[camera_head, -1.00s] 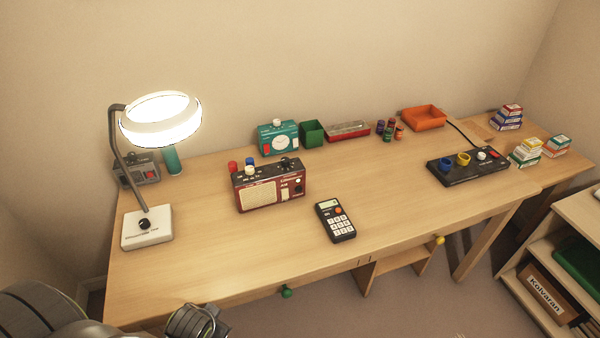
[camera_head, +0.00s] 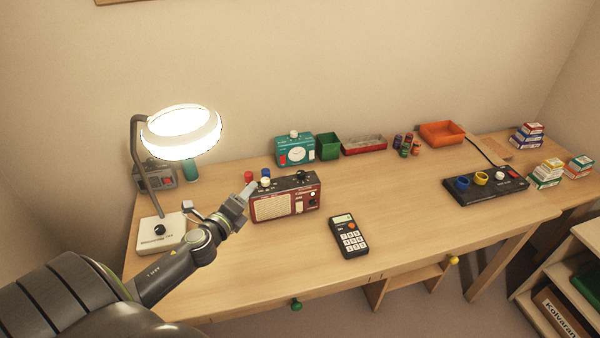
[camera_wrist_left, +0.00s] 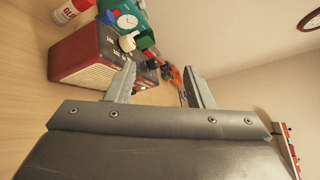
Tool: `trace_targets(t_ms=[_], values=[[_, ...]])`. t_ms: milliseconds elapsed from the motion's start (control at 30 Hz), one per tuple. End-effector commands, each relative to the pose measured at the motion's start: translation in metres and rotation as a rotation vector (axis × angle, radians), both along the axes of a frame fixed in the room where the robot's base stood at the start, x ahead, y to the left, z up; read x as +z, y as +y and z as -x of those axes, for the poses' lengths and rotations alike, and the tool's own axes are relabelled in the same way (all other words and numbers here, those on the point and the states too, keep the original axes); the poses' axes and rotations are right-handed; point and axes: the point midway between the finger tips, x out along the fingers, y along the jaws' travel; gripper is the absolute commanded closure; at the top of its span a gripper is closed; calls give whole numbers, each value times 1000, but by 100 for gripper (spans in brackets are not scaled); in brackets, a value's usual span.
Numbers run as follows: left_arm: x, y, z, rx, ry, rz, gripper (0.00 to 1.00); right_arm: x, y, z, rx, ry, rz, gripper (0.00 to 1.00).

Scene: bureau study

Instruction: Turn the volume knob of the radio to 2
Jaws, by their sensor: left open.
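The dark red radio (camera_head: 272,209) stands on the desk, with a pale speaker grille and a black dial (camera_head: 312,200) on its front. A cream knob (camera_head: 265,182) sits on its top left, and a dark knob (camera_head: 301,176) on its top right. I cannot read which knob is the volume or its setting. My left gripper (camera_head: 250,188) is open and empty at the radio's top left corner, close to the cream knob. In the left wrist view the radio (camera_wrist_left: 82,62) and the cream knob (camera_wrist_left: 127,42) lie beyond the left finger. My right gripper is out of view.
A lit lamp (camera_head: 182,147) stands left of my arm. A teal clock device (camera_head: 281,157), green bin (camera_head: 328,147) and red tray (camera_head: 364,151) are behind the radio. A black calculator (camera_head: 349,242) lies at front right. The desk between it and the black knob panel (camera_head: 487,194) is clear.

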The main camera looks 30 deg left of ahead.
Motion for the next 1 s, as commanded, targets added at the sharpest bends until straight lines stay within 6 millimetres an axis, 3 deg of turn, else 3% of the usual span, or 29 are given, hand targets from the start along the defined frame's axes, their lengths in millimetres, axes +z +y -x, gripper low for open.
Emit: trace_targets(t_ms=[100,200,400,667,1000], values=[[16,4,-26,-216,20,-348,52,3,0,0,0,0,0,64],[20,8,-38,-385,59,-617,52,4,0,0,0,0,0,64],[14,26,-44,-628,154,-975,52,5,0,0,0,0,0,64],[8,32,-48,-708,192,-1081,52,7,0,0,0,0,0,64],[-10,15,-94,-706,189,-1073,52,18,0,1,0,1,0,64]])
